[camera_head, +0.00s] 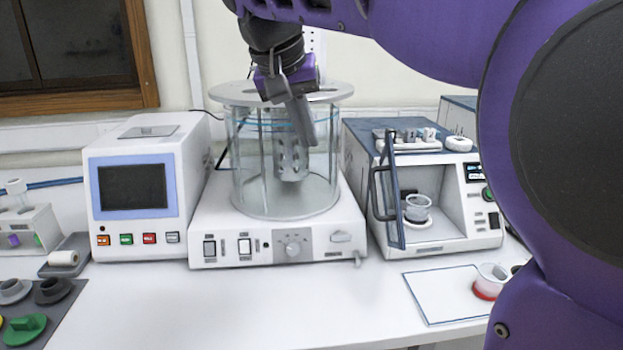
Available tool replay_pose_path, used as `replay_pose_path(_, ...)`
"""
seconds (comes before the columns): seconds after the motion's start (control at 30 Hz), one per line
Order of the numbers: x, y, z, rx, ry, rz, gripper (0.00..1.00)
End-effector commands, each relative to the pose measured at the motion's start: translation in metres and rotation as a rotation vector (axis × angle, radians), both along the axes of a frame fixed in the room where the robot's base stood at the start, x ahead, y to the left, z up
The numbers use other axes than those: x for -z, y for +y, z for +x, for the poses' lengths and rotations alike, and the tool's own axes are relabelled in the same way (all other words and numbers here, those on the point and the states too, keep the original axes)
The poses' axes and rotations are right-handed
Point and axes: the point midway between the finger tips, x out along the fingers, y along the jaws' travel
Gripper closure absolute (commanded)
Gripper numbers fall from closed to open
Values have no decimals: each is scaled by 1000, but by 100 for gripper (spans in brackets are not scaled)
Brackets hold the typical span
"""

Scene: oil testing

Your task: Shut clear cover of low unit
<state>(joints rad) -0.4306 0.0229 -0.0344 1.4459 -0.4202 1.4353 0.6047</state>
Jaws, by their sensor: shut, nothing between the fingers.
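The low unit (440,238) is a white and blue-grey box on the right of the bench. Its clear cover (395,195), a dark-edged panel with a dark handle (375,190), stands open at the left side of the front, seen nearly edge-on. My gripper (308,138) is shut and empty. It points down in front of the glass cylinder of the middle unit, left of and above the cover, apart from it.
The middle unit (280,245) with its tall glass cylinder (250,165) stands close left of the low unit. Small items lie on a tray (408,147) atop the low unit. A white sheet (440,295) and a red-based cup (490,280) lie in front. My arm hides the far right.

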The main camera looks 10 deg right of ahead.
Motion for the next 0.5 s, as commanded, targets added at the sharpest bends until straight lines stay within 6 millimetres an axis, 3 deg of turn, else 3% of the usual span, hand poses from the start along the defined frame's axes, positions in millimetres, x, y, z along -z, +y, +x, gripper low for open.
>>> replay_pose_path(0.2,10,-6,-29,-39,139,-140,100)
replay_pose_path(0.37,16,-8,-32,-47,160,-164,100)
replay_pose_path(0.5,33,-16,-28,-46,161,-162,100)
